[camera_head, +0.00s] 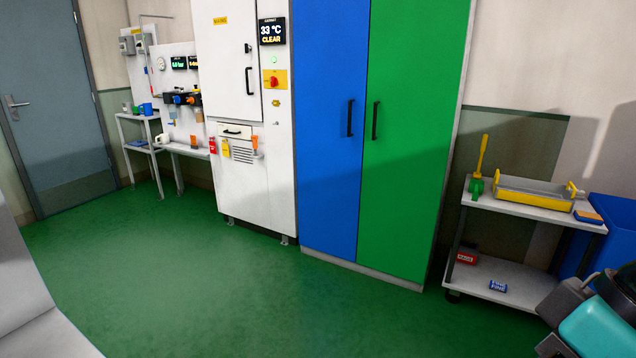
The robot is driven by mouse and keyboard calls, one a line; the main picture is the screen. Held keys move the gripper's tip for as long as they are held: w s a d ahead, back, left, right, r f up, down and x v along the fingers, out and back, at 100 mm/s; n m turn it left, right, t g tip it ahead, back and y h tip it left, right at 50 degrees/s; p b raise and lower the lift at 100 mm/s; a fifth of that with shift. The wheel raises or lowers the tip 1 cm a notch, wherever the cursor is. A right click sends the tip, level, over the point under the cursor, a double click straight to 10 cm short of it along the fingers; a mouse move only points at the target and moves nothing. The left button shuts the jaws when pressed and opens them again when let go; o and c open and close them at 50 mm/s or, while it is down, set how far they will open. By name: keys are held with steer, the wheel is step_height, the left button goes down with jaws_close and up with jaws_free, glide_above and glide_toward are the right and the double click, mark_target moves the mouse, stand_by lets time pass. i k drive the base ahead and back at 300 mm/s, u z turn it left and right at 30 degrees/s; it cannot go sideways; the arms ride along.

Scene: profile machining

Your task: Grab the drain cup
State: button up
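I cannot tell for sure which thing is the drain cup. Small cup-like things stand far off at the left. A blue cup-like thing (146,109) is on the upper shelf of the small left stand. A pale mug-like thing (161,139) is at the left end of the bench beside it. Both are too small to make out well. A teal and dark part of my arm shows at the lower right corner, far from these things. My gripper's fingers are not in view.
A white cabinet (222,95) stands beside a blue locker (322,150) and a green locker (408,150), all shut. A cart (535,215) at right bears a yellow tray (533,192). A blue bin (612,225) is behind it. The green floor (190,270) is clear.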

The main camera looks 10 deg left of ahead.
mark_target(164, 138)
steer(key=u, duration=0.3)
steer(key=i, duration=1.9)
steer(key=u, duration=1.2)
steer(key=i, duration=1.45)
steer(key=u, duration=0.9)
steer(key=i, duration=1.95)
steer(key=z, duration=0.5)
steer(key=i, duration=2.05)
steer(key=z, duration=0.55)
steer(key=i, duration=2.4)
steer(key=z, duration=0.25)
